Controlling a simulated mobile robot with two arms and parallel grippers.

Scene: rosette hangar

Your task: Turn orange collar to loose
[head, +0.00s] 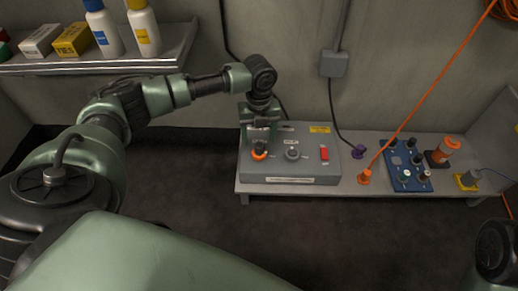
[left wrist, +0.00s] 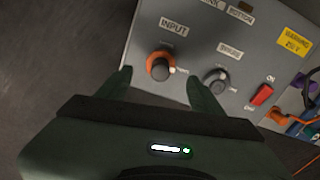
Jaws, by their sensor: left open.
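The orange collar (head: 259,156) rings a dark knob on the grey control box, under a label reading INPUT. It also shows in the left wrist view (left wrist: 152,57), with a small pale mark at the knob's right side. My left gripper (head: 261,138) is above the knob, pointing down at the box. In the left wrist view its open fingers (left wrist: 158,76) stand on either side of the knob, with visible space on both sides. Contact with the collar cannot be seen. My right gripper is out of view.
The grey box (head: 320,165) carries a second dark knob (head: 292,154) and a red switch (head: 324,153) to the right. On the bench stand an orange plug with a cable (head: 365,176), a purple plug (head: 358,152) and a blue panel (head: 405,180). A shelf (head: 170,58) holds bottles and boxes.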

